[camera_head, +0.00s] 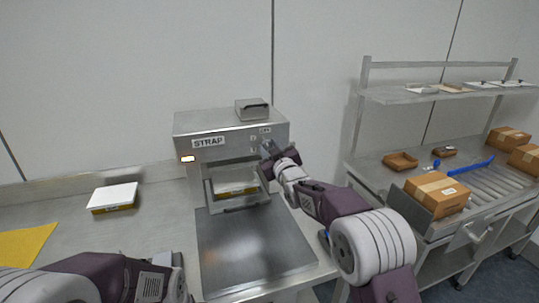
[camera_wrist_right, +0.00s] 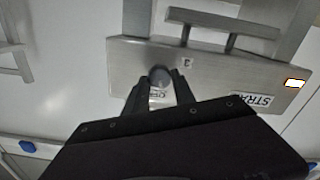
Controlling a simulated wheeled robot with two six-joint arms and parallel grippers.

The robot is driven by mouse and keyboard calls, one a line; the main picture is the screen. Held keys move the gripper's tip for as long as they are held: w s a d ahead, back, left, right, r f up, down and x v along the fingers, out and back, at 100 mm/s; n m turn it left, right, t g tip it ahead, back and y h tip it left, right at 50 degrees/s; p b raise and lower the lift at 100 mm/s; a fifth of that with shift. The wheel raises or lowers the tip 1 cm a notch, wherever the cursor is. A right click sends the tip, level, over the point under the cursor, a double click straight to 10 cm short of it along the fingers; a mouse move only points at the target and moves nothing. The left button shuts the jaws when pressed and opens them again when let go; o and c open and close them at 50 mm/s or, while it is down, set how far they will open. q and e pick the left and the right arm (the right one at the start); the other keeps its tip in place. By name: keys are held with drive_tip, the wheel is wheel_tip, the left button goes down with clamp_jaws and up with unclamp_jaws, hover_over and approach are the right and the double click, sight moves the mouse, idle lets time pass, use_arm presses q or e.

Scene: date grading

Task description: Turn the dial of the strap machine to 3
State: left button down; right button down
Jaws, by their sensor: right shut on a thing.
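The strap machine (camera_head: 226,124) is a steel box with a STRAP label, standing at the back of the steel counter. Its round grey dial (camera_wrist_right: 158,75) is on the front face, near the right end in the head view. My right gripper (camera_head: 266,150) is at that end of the machine. In the wrist view its two dark fingers (camera_wrist_right: 160,90) are closed around the dial from both sides.
A white-topped yellow box (camera_head: 235,184) sits in the machine's opening, above a dark plate (camera_head: 245,245). Another such box (camera_head: 113,197) and a yellow sheet (camera_head: 25,244) lie to the left. A roller bench with cardboard boxes (camera_head: 437,194) stands right. A small lit display (camera_head: 188,159) glows.

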drive_tip(key=n+b, duration=0.1)
drive_tip(key=n, duration=0.1)
drive_tip(key=n+b, duration=0.1)
drive_tip(key=b, duration=0.1)
drive_tip(key=n+b, duration=0.1)
drive_tip(key=n, duration=0.1)
drive_tip(key=shift+a+f+n+b, duration=0.1)
drive_tip(key=shift+f+n+b, duration=0.2)
drive_tip(key=shift+b, duration=0.05)
drive_tip(key=n+b, duration=0.4)
drive_tip(key=n, duration=0.1)
drive_tip(key=n+b, duration=0.2)
drive_tip(key=n, duration=0.2)
drive_tip(key=n+b, duration=0.1)
drive_tip(key=n, duration=0.4)
drive_tip(key=shift+f, duration=0.1)
drive_tip(key=c, duration=1)
unclamp_jaws()
drive_tip(key=shift+c, duration=0.2)
